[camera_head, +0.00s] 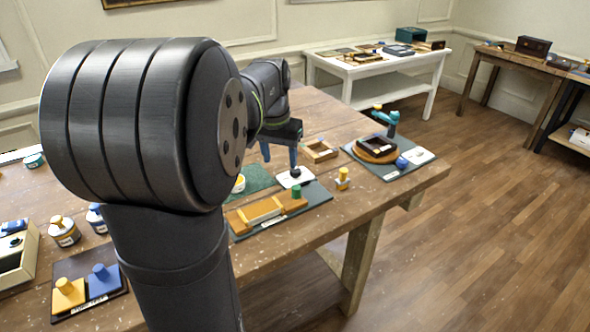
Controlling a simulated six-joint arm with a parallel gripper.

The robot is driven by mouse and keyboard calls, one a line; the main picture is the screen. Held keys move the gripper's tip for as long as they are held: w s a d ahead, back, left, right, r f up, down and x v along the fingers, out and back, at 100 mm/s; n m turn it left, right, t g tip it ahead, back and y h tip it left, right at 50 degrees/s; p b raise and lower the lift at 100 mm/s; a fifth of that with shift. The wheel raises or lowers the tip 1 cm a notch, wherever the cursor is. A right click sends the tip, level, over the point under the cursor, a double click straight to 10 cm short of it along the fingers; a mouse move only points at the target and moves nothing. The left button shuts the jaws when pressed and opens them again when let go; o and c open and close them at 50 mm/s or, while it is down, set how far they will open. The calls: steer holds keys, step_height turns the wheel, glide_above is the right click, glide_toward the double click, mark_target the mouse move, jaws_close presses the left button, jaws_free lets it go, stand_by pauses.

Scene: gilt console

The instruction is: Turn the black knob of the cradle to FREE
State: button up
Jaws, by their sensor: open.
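A small black knob (295,172) stands on a white plate (286,181) at the back of a dark mat (318,196) on the wooden table. In front of it on this mat is an orange wooden fixture (240,220) with a pale strip and a green knob (296,191); it may be the cradle. My gripper (280,160) points down above the plate, its two blue-grey fingers spread apart. The right finger looks close to the black knob, but I cannot tell whether it touches. The lettering and the knob's setting are too small to read.
A yellow-topped bottle (343,179) stands right of the mat. A small wooden tray (320,152) lies behind it. My arm hides much of the table's middle.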

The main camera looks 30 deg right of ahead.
steer(key=w+d+r+m+t+h, duration=0.1)
steer(key=w+d+r+m+h, duration=0.1)
steer(key=w+d+r, duration=0.15)
glide_toward(295, 170)
steer(key=shift+h, duration=0.3)
steer(key=x, duration=0.8)
steer(key=shift+a+f, duration=0.1)
steer(key=shift+f, duration=0.15)
steer(key=shift+c, duration=0.4)
steer(key=c, duration=0.9)
